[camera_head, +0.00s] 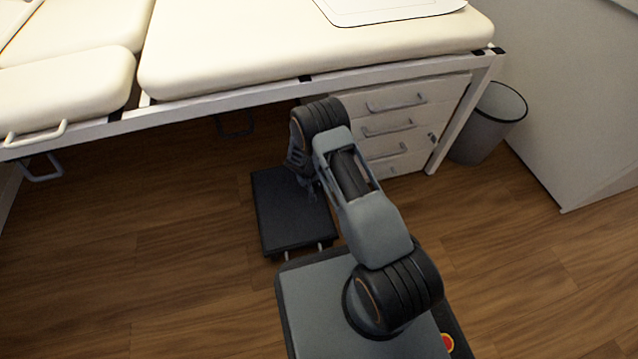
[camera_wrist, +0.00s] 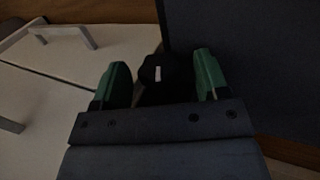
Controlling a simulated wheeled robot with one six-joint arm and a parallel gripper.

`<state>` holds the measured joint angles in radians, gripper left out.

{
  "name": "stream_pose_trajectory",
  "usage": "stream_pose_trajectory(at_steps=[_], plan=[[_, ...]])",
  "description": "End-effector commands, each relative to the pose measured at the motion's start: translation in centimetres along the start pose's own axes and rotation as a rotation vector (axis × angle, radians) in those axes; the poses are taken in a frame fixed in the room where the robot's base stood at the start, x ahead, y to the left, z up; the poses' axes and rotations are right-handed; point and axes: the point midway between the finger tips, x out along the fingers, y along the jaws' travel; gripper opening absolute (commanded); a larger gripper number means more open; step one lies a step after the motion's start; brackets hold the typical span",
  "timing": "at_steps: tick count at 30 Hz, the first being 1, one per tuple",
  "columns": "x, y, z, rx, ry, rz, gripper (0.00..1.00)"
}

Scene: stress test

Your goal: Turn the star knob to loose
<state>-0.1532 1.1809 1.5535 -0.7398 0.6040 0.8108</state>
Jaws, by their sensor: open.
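The star knob (camera_wrist: 152,74) is a small black knob with a short white mark on it, in the middle of the wrist view. My gripper (camera_wrist: 162,70) is open, with one green finger on each side of the knob. The knob lies between or just beyond the fingertips; I cannot tell the depth, or whether either finger touches it. The lower part of the knob is hidden behind the gripper body. In the head view my own arm covers the gripper area, and I cannot make out the knob there.
A cream padded couch (camera_head: 290,45) on a white frame stands above. White drawers (camera_head: 400,112) with grey handles stand behind my arm. A dark step (camera_head: 290,225) lies low on the floor. A grey bin (camera_head: 490,125) stands at right. Wooden floor is clear at left and right.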

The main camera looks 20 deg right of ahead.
Motion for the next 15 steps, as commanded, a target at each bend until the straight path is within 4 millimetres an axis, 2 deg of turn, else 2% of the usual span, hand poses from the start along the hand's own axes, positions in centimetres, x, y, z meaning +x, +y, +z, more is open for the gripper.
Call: stream_pose_trajectory(at_steps=[7,15], plan=[[0.02,0.0,0.0,0.0,0.0,0.0,0.68],[0.01,-0.01,0.0,0.0,0.0,0.0,0.42]])
